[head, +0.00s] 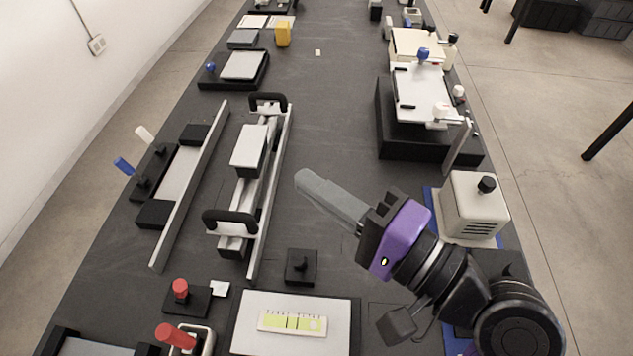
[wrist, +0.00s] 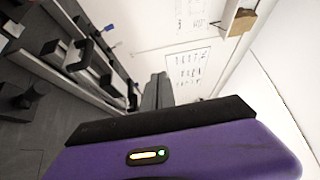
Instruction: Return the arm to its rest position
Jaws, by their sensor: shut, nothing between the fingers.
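My gripper (head: 303,180) is in the head view, over the middle of the dark table. Its grey fingers are together with nothing between them and point up and left. My purple and black wrist and arm reach in from the lower right. In the wrist view the shut fingers of my gripper (wrist: 157,82) show at the centre, above the purple housing. The fingers appear clear of the things around them, though their exact height above the table cannot be told.
A rail fixture with black handles (head: 268,103) stands left of my gripper. A white box with a black knob (head: 470,205) stands close to my arm on the right. A black block (head: 301,266) and a white plate (head: 250,338) lie in front. The table's middle lane beyond is mostly clear.

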